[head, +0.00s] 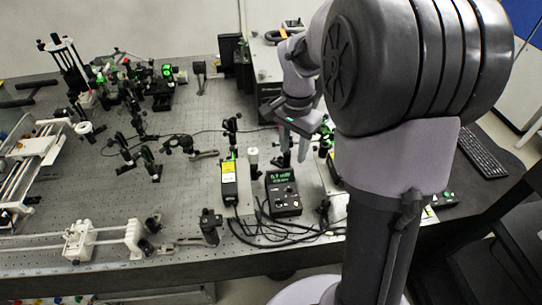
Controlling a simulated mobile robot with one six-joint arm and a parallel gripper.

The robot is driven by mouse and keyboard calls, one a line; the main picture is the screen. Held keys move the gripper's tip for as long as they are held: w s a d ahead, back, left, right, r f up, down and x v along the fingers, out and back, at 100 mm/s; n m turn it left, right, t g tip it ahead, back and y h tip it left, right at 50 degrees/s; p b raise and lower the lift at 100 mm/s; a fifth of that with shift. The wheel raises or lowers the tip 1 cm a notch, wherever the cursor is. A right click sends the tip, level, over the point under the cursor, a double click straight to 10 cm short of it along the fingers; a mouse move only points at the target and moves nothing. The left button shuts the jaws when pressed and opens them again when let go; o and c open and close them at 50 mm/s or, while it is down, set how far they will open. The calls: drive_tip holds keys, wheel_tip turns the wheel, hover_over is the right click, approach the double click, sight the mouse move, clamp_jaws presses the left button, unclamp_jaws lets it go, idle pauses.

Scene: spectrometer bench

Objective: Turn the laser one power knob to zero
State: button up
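A black control box (284,194) with a lit green display (281,176) stands near the bench's front edge, in the middle of the head view. Its front panel has small knobs or buttons, too small to tell apart; I cannot make out which is the laser one power knob or where it points. The display text is too small to read surely. My gripper (293,157) hangs just behind and above the box, pointing down. Its two fingers are apart with nothing seen between them, and it looks clear of the box.
A black laser-like box with a yellow label (229,181) stands just left of the control box. Black cables (262,232) loop in front of both. Optics posts (147,160) crowd the perforated bench to the left. A keyboard (482,155) lies at the right.

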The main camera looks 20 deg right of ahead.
sight(290, 187)
wheel_tip(290, 187, down, 15)
drive_tip(key=b, duration=0.4)
drive_tip(key=shift+d+f, duration=0.1)
drive_tip(key=shift+f, duration=0.1)
drive_tip(key=shift+c, duration=0.2)
clamp_jaws()
